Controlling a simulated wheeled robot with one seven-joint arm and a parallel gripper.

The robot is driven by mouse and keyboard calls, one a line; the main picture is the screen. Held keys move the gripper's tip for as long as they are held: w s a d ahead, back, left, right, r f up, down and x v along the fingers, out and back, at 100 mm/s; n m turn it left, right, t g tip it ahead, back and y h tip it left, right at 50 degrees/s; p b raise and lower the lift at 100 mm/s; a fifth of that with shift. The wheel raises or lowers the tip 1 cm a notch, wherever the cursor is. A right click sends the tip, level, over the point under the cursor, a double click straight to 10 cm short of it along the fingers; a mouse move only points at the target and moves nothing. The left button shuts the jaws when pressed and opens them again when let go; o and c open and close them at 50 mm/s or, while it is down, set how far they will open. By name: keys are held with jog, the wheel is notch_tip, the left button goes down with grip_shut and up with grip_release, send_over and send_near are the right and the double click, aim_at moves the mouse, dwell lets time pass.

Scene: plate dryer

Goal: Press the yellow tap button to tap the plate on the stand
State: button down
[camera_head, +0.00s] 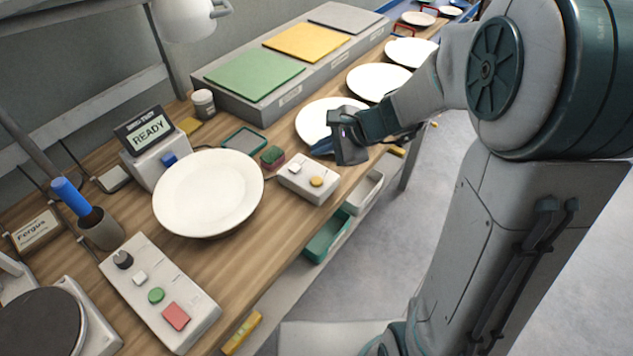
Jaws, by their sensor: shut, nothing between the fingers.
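The yellow tap button (317,181) is a small round button on a light grey box (302,187) near the table's front edge. A white button (295,168) sits beside it on the same box. A white plate (208,190) rests just left of the box, tilted a little; it hides most of whatever holds it up. A device with a READY display (149,131) stands behind the plate. My gripper (322,147) is above and to the right of the button box, apart from it, over the edge of another white plate. Its fingers are shut and empty.
A control panel (140,266) with a knob and coloured buttons lies at the front left. A green and dark red sponge (272,156) lies behind the button box. White plates (379,80) line the table towards the back right. A blue-handled brush stands in a cup (101,230).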

aim_at(321, 181)
notch_tip(321, 181, down, 7)
jog(key=b, duration=0.5)
jog(key=shift+b, duration=0.3)
dwell(1.5)
jog(key=shift+f+b, duration=0.4)
jog(key=shift+b, duration=0.05)
jog(key=shift+f+b, duration=0.45)
jog(key=shift+b, duration=0.05)
dwell(0.6)
dwell(0.3)
jog(key=shift+r+p, duration=0.65)
jog(key=shift+r, duration=0.25)
jog(key=shift+r, duration=0.1)
notch_tip(321, 181, up, 5)
jog(key=p, duration=0.4)
